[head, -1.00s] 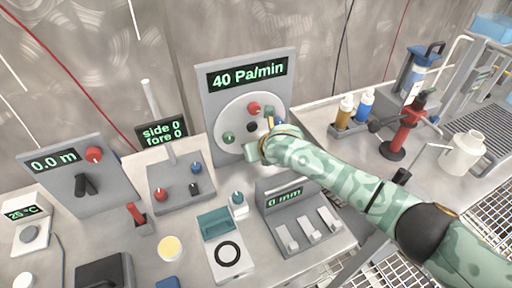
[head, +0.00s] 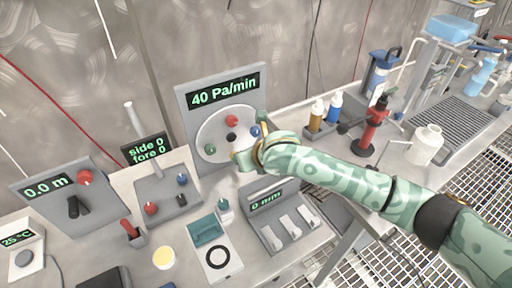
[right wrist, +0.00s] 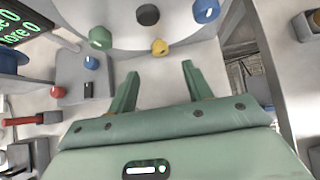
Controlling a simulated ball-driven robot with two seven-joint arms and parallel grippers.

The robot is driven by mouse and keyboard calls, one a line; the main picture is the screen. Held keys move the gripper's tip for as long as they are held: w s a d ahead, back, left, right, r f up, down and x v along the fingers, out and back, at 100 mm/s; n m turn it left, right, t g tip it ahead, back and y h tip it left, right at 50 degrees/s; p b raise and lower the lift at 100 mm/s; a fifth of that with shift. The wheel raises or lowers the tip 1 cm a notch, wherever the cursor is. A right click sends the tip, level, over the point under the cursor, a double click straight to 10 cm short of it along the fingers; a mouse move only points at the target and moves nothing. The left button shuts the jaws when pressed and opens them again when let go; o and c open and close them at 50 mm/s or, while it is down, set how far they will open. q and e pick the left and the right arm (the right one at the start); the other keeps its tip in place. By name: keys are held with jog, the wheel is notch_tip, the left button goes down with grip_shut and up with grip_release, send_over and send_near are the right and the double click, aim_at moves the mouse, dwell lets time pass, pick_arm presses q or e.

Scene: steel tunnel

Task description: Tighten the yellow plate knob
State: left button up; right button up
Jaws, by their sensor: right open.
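A round pale dial plate (head: 217,133) is on the upright panel under the "40 Pa/min" display. It carries a red knob (head: 232,120), a blue knob (head: 254,131), a green knob (head: 210,149) and a dark centre hub (head: 231,137). The yellow knob (right wrist: 160,46) shows in the right wrist view near the plate's lower edge. I cannot make it out clearly in the head view, where my right gripper covers that area. My right gripper (right wrist: 160,70) is open, with the yellow knob just beyond and between its fingertips, apart from both. My left gripper is not in view.
A grey panel with several switches and a "0 mm" display (head: 266,201) stands below my right arm. A joystick box (head: 165,195) is to the left. Bottles (head: 335,106) and a red stand (head: 370,134) are to the right.

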jog(key=p+v, duration=0.2)
jog(key=v, duration=0.4)
jog(key=shift+s+d, duration=0.1)
jog(key=shift+s, duration=0.1)
